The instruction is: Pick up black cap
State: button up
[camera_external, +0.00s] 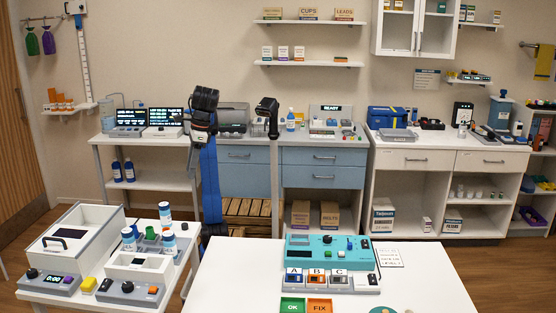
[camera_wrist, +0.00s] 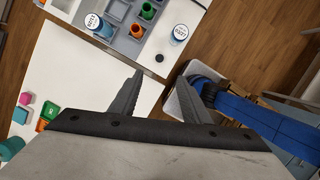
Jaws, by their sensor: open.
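The gap in height between the fingers and the cap cannot be told.
Beside the cap stand white-capped bottles (camera_wrist: 182,32) and a grey rack with green and orange cups (camera_wrist: 138,30). A white table (camera_wrist: 75,75) with coloured blocks lies at left. A grey bin (camera_wrist: 185,98) stands below the right finger. Wooden floor shows between.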

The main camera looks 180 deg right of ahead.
send_near(185, 224)
jog(key=x, duration=0.8)
jog(key=shift+d+f, duration=0.15)
dwell(0.4)
grip_shut()
